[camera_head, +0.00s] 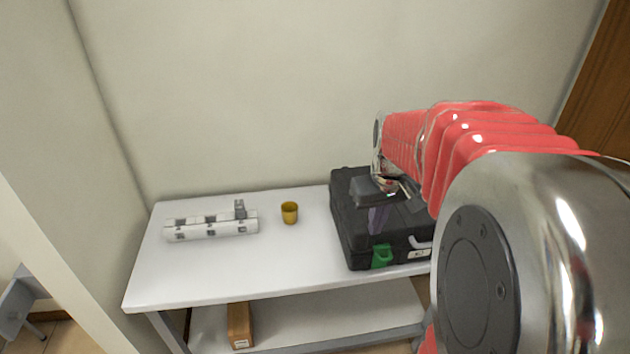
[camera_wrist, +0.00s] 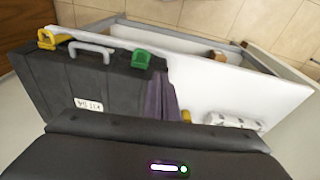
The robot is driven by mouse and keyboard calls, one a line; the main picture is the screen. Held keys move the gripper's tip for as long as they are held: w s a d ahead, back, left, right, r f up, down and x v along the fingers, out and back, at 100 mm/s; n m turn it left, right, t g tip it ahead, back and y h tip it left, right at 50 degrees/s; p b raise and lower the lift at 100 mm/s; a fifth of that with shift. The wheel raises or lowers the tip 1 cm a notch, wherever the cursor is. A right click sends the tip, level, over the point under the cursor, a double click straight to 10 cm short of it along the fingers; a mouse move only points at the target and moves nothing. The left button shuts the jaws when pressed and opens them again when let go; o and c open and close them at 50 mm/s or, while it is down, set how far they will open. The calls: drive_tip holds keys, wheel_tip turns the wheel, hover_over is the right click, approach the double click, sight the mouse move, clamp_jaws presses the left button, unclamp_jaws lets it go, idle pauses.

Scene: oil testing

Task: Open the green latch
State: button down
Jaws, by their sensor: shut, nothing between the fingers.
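The green latch (camera_head: 381,257) is on the front of a black case (camera_head: 352,246), near its left corner in the head view. In the wrist view the green latch (camera_wrist: 141,58) is on the case's edge, right of the handle (camera_wrist: 92,50). My gripper (camera_head: 376,230) points down over the case with its purple-grey fingers shut and empty. In the wrist view my gripper's fingertips (camera_wrist: 157,76) appear just below and right of the latch. I cannot tell whether they touch the case. A yellow latch (camera_wrist: 47,40) shows left of the handle; my arm hides that side in the head view.
The case stands on the right of a white table (camera_head: 270,265). A yellow cup (camera_head: 289,213) and a white rack-like object (camera_head: 210,226) stand to its left, with clear tabletop in front. A brown box (camera_head: 239,325) is on the lower shelf. A wall is behind.

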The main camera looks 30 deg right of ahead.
approach(387, 248)
wheel_tip(387, 248, up, 3)
drive_tip(key=s+a, duration=0.1)
drive_tip(key=a, duration=0.1)
drive_tip(key=shift+s+d+g, duration=0.1)
drive_tip(key=shift+d+g, duration=0.15)
drive_tip(key=shift+g, duration=0.05)
drive_tip(key=shift+f, duration=0.1)
drive_tip(key=f, duration=0.6)
drive_tip(key=w+f, duration=0.1)
drive_tip(key=f, duration=0.2)
drive_tip(key=shift+d+f, duration=0.15)
drive_tip(key=shift+d, duration=0.1)
drive_tip(key=shift+w+f, duration=0.1)
drive_tip(key=shift+f, duration=0.15)
drive_tip(key=shift+d, duration=0.3)
drive_tip(key=shift+a, duration=0.25)
